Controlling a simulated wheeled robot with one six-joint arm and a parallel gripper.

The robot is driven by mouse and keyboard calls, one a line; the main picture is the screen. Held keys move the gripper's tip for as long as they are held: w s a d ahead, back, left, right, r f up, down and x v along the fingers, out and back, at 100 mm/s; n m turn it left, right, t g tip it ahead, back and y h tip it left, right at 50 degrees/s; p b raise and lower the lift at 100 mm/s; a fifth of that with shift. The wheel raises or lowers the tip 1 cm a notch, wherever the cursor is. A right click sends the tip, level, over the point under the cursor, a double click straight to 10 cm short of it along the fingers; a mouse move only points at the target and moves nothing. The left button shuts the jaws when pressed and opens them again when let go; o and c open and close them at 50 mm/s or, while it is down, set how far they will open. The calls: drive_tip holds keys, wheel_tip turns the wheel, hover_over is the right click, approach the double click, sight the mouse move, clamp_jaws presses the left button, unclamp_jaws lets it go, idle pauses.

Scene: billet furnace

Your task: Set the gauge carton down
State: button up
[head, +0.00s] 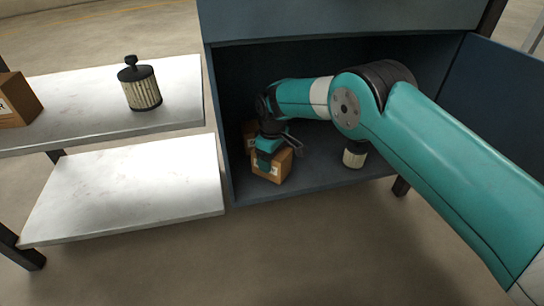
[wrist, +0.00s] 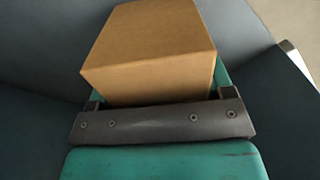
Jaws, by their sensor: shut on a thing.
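A small brown carton (head: 273,168) with a pale label is inside the dark blue cabinet, near its front left edge. My gripper (head: 268,154) is shut on it from above. In the wrist view the carton (wrist: 150,55) fills the space beyond the dark bar of my gripper (wrist: 160,102). The carton's printing is too small to read. I cannot tell whether its underside touches the cabinet floor (head: 318,172).
Another brown carton (head: 249,130) stands behind, partly hidden. A pale ribbed filter (head: 355,154) stands at the right, below my arm. On the left shelf unit, another filter (head: 141,88) and a carton (head: 17,99) stand on the upper shelf (head: 85,115). The lower shelf (head: 130,190) is bare.

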drive_tip(key=shift+f, duration=0.2)
drive_tip(key=o, duration=1.2)
drive_tip(key=shift+c, duration=0.2)
